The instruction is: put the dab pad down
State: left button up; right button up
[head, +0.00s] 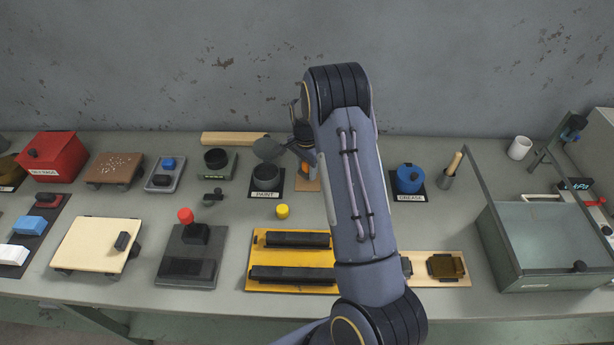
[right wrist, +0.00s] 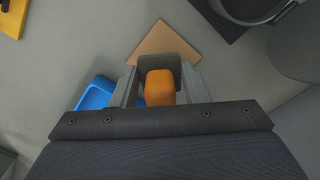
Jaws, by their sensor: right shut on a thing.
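My right gripper (head: 304,160) is shut on the dab pad, which shows an orange handle (right wrist: 160,88) and a dark grey block between the fingers in the right wrist view. In the head view, only a bit of orange (head: 304,171) shows beside my right arm. A square tan mat (right wrist: 165,42) lies below and just beyond the pad in the wrist view; part of it shows in the head view (head: 309,184). I cannot tell whether the pad touches it. My left gripper is not in view.
The paint pot (head: 265,177) stands left of the tan mat. A yellow knob (head: 282,211) and the yellow fixture (head: 257,274) are nearer. A blue tray (right wrist: 94,94) lies close to the gripper in the wrist view. The grease pot (head: 408,179) stands right of my arm.

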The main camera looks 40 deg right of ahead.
aim_at(307, 175)
jog(key=shift+w+d+f, duration=0.1)
jog(key=shift+d+f, duration=0.05)
jog(key=shift+f, duration=0.15)
jog(key=shift+w+d+f+b, duration=0.15)
jog(key=shift+f+b, duration=0.8)
jog(key=shift+f, duration=0.75)
jog(key=shift+f, duration=0.1)
jog(key=o, duration=0.4)
jog(key=shift+f, duration=0.1)
jog(key=o, duration=0.5)
